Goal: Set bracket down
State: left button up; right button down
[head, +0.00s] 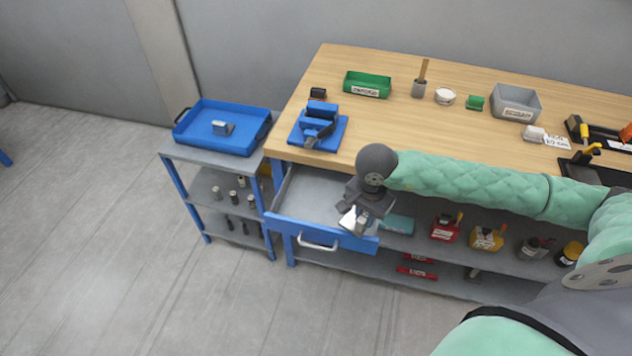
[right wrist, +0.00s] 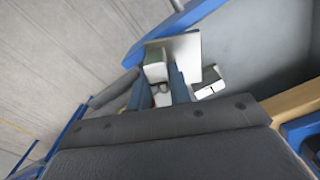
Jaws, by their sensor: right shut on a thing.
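My right gripper (head: 355,212) is shut on a small grey metal bracket (head: 347,218), over the front right part of the open blue drawer (head: 290,225). In the right wrist view the bracket (right wrist: 186,46) shows a pale flat plate and a block between the fingers (right wrist: 161,88). I cannot tell whether it touches the drawer. A small pale piece (right wrist: 210,86) shows just beside it; I cannot tell if it is separate. Another grey bracket (head: 222,127) sits in the blue tray (head: 246,145) on the side cart. My left gripper is out of view.
The wooden bench (head: 430,130) holds a blue vise (head: 318,122), a green bin (head: 367,84) and a grey bin (head: 515,102). Red and yellow containers (head: 445,227) stand on the shelf below, right of the drawer. The drawer's left part looks clear.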

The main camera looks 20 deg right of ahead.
jog(key=w+a+f+p, duration=0.1)
jog(key=w+a, duration=0.1)
jog(key=w, duration=0.4)
jog(key=w+a+f+p, duration=0.1)
jog(key=w+a, duration=0.1)
jog(key=w, duration=0.4)
jog(key=w+a+f+p, duration=0.1)
jog(key=w+a+p, duration=0.1)
jog(key=w, duration=0.4)
jog(key=shift+w+a, duration=0.3)
jog(key=shift+a, duration=0.1)
jog(key=shift+f, duration=0.7)
notch_tip(320, 180, down, 2)
jog(key=shift+f+b, duration=0.25)
jog(key=shift+b, duration=0.1)
jog(key=shift+f, duration=0.1)
jog(key=c, duration=1.4)
grip_release()
jog(key=shift+o, duration=0.6)
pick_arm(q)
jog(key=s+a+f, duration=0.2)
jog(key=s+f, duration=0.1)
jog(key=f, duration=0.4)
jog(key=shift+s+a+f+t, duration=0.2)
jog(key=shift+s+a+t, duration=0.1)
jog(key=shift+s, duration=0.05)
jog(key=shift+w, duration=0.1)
